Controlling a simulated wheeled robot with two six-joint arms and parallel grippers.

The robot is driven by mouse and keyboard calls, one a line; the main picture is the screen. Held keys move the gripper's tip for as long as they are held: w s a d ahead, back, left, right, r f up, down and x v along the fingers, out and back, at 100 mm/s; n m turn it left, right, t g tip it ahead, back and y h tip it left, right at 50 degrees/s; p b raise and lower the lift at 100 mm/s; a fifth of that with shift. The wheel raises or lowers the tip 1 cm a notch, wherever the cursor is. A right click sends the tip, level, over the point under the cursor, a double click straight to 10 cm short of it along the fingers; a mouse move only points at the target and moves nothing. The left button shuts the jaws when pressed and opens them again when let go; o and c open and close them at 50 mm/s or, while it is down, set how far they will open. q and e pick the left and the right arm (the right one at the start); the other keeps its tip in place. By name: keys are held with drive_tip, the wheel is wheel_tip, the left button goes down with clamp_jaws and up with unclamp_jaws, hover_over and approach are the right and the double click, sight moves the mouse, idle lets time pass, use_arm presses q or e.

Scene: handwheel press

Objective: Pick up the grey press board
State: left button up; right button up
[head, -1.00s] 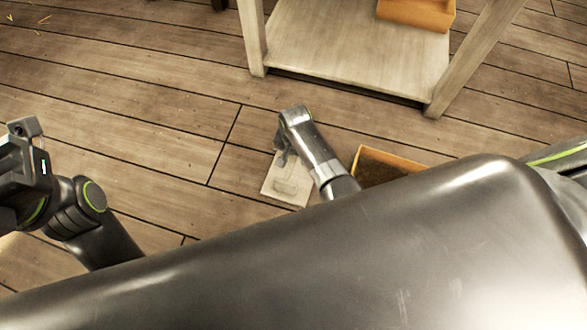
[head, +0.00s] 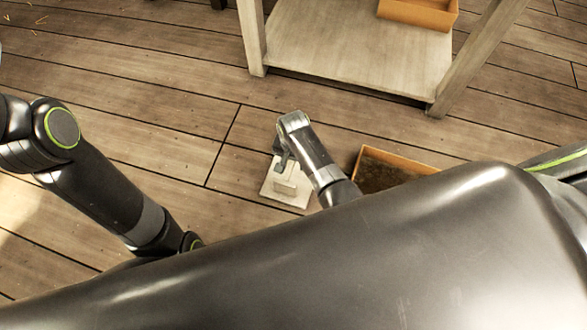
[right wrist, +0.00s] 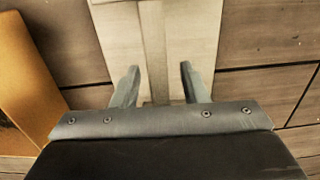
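The grey press board (head: 284,196) is a pale flat plate with a raised grip bar on top. It lies on the plank floor, partly covered by my right arm in the head view. My right gripper (head: 283,160) is over its far part. In the right wrist view my right gripper (right wrist: 160,82) is open, its two fingers apart over the board (right wrist: 116,38). The raised bar (right wrist: 153,40) runs between the fingers, which do not close on it. I cannot tell how high the fingertips are. My left arm shows at left in the head view, but its gripper is out of view.
An orange box with dark contents (head: 400,160) stands on the floor just right of the board; its wall (right wrist: 25,85) shows in the right wrist view. A pale wooden table (head: 345,60) with a low shelf holds another orange box (head: 418,14). Floor left of the board is clear.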

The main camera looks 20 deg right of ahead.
drive_tip(key=shift+c, duration=0.4)
clamp_jaws()
drive_tip(key=shift+r, duration=0.25)
